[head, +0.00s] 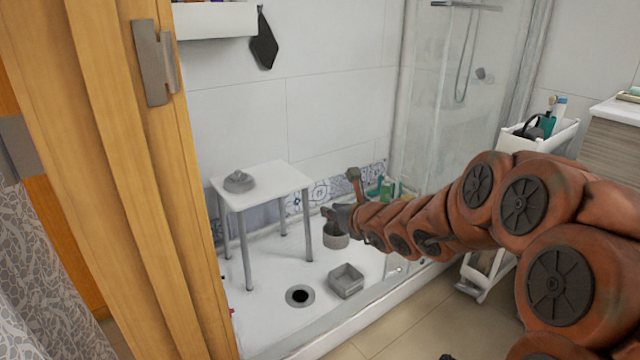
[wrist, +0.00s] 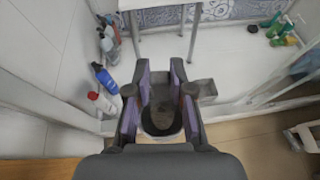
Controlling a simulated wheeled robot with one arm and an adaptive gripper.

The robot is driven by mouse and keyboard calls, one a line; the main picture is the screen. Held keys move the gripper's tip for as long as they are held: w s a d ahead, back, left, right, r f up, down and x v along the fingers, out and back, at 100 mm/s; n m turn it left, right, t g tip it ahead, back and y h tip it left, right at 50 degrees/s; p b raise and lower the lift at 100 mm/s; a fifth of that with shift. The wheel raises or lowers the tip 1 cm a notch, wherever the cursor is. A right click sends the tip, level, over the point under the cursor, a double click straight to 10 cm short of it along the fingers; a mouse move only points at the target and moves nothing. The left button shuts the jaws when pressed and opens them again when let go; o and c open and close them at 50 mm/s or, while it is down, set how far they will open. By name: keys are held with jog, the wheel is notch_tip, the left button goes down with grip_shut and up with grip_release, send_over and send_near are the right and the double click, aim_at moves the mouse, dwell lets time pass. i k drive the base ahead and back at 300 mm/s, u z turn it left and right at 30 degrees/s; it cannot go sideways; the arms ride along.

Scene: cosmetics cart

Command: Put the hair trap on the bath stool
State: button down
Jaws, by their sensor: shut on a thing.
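The white bath stool (head: 290,178) stands in the shower area, left of my gripper in the head view. A grey round piece (head: 239,182) lies on its top at the left. My gripper (head: 337,222) is shut on a small grey cup-shaped piece, which I take to be the hair trap (head: 336,240). The trap hangs above the shower floor, right of the stool and below its top level. In the wrist view my gripper (wrist: 160,108) has a finger on each side of the trap, whose dark opening (wrist: 158,121) shows between them. The fingers hide part of it.
A dark round drain hole (head: 300,295) and a grey square box (head: 346,281) are on the shower floor. Several bottles (wrist: 105,78) stand along the left wall in the wrist view. A wooden door frame (head: 135,180) and a glass panel (head: 440,110) flank the shower.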

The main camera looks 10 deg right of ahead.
aim_at(276, 183)
jog(key=z, duration=0.55)
jog(key=k, duration=0.75)
jog(key=z, duration=0.55)
jog(key=i, duration=0.8)
jog(key=u, duration=0.7)
jog(key=i, duration=0.9)
jog(key=u, duration=1.2)
jog(key=i, duration=0.55)
jog(key=u, duration=0.5)
